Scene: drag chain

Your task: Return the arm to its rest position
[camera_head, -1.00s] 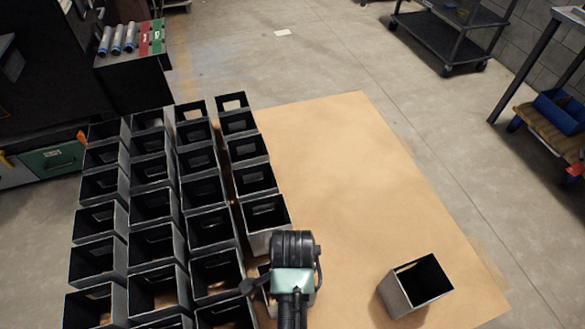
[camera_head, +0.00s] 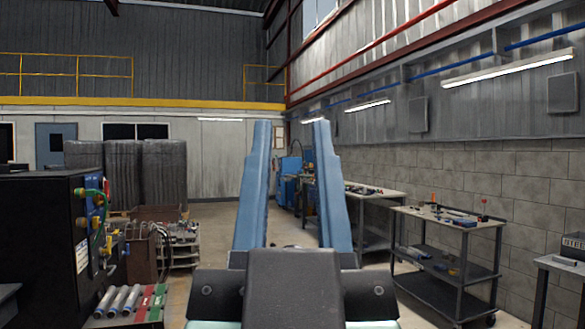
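My gripper (camera_head: 291,125) stands in the middle of the view, pointing forward and up in front of the camera. Its two long blue fingers are spread wide apart, with nothing between them. The dark gripper body (camera_head: 292,290) fills the bottom centre. The table and the black open boxes are not in view now.
A black machine cabinet (camera_head: 40,235) stands at the left, with blue-white cylinders (camera_head: 118,301) on a surface by it. A grey shelf cart (camera_head: 447,255) and workbenches stand at the right. Floor (camera_head: 212,232) is clear left of my gripper. No obstacle touches the fingers.

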